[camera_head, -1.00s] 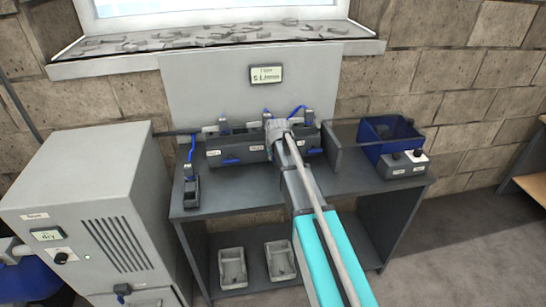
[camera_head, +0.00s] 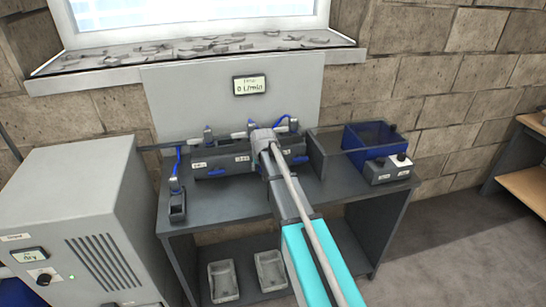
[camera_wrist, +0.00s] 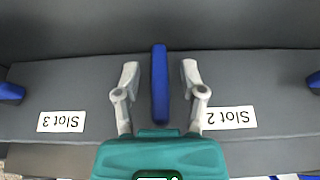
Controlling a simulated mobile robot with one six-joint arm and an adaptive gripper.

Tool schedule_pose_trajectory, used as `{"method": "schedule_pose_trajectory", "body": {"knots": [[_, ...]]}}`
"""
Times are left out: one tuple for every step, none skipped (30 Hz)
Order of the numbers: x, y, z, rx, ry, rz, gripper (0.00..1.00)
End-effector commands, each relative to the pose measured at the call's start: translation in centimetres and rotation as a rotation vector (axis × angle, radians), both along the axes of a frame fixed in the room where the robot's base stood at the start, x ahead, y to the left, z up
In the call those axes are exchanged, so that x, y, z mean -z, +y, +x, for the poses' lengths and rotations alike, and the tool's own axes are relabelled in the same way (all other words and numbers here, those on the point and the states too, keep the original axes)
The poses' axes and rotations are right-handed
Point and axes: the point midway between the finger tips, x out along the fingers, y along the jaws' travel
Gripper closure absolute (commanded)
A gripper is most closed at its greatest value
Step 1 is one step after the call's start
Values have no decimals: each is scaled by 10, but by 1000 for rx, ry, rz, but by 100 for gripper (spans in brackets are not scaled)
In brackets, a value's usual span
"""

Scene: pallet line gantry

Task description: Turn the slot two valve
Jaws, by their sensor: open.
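The slot two valve has a blue handle (camera_wrist: 160,85) in the middle of the wrist view. It points up and down the picture, beside the upside-down "Slot 2" label (camera_wrist: 229,118). My gripper (camera_wrist: 157,78) is open, one finger on each side of the handle with a small gap visible at both sides. In the head view, my gripper (camera_head: 262,142) is over the dark valve block (camera_head: 222,163) on the bench and hides the handle.
A neighbouring blue handle (camera_wrist: 10,92) lies sideways at the wrist view's left edge, near the "Slot 3" label (camera_wrist: 61,122). A display (camera_head: 250,85) reads about 0 l/min. A blue bin (camera_head: 368,142) and control box (camera_head: 388,170) stand right. A grey cabinet (camera_head: 80,215) stands left.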

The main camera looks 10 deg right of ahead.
Motion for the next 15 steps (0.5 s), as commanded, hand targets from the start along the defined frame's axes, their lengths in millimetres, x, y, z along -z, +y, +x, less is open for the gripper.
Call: {"method": "schedule_pose_trajectory", "body": {"knots": [[0,0,0,0,0,10,47],[0,0,0,0,0,17,47],[0,0,0,1,0,27,47],[1,0,0,0,0,37,47],[1,0,0,1,0,48,47],[1,0,0,0,-1,63,47],[1,0,0,1,-1,76,47],[1,0,0,1,-1,89,47],[1,0,0,1,-1,108,47],[1,0,0,2,-1,122,47],[1,0,0,1,-1,138,47],[2,0,0,1,-1,159,47],[1,0,0,1,-1,175,47],[2,0,0,1,-1,191,47],[2,0,0,1,-1,212,47]]}}
